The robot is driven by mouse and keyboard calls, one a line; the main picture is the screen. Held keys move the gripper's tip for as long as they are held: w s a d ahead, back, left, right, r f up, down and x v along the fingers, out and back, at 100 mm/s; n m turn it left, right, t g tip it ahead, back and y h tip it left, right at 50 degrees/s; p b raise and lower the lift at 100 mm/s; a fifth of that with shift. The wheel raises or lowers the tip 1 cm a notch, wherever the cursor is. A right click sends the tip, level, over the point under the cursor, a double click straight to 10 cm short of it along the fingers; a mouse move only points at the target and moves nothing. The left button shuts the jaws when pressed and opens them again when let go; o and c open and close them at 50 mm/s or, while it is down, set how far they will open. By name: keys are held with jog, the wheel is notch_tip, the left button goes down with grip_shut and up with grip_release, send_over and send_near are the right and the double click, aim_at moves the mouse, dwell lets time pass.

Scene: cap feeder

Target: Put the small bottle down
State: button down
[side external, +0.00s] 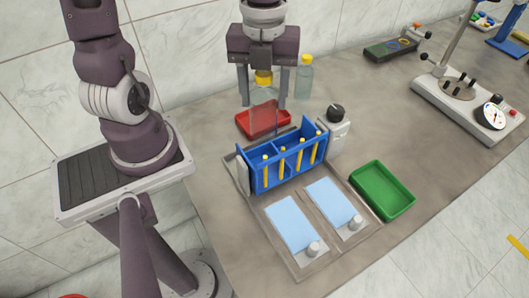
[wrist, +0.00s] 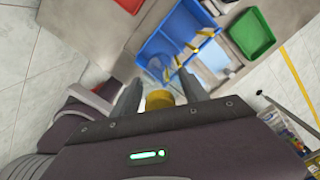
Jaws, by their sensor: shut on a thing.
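The small bottle is clear with a yellow cap (side external: 264,78), and its see-through body (side external: 263,97) hangs below the cap. My gripper (side external: 264,94) is shut on it, with one finger on each side. The bottle is upright and its lower part overlaps the red tray (side external: 250,127) in the side view. I cannot tell whether its base touches anything. In the wrist view the yellow cap (wrist: 160,99) shows between the two fingers of my gripper (wrist: 161,93).
A second clear yellow-capped bottle (side external: 304,80) stands behind right. A blue rack (side external: 275,182) with yellow-topped pieces is in front, beside a white bottle with black cap (side external: 339,130). A green tray (side external: 382,190) and light-blue pads (side external: 294,224) lie nearer.

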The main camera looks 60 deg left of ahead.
aim_at(265, 141)
notch_tip(265, 141, down, 13)
jog(key=shift+f, duration=0.1)
jog(key=shift+f, duration=0.15)
jog(key=c, duration=0.9)
grip_release()
jog(key=shift+o, duration=0.2)
notch_tip(265, 141, up, 12)
jog(key=shift+r, duration=0.1)
jog(key=s+r+n+t, duration=0.2)
jog(key=s+r+n, duration=0.2)
jog(key=n, duration=0.8)
jog(key=s+r+n+t, duration=0.3)
jog(key=r+n, duration=0.4)
jog(key=n, duration=0.6)
jog(key=shift+s+a+r+t, duration=0.2)
jog(key=shift+s+a+t, duration=0.1)
jog(key=shift+s, duration=0.6)
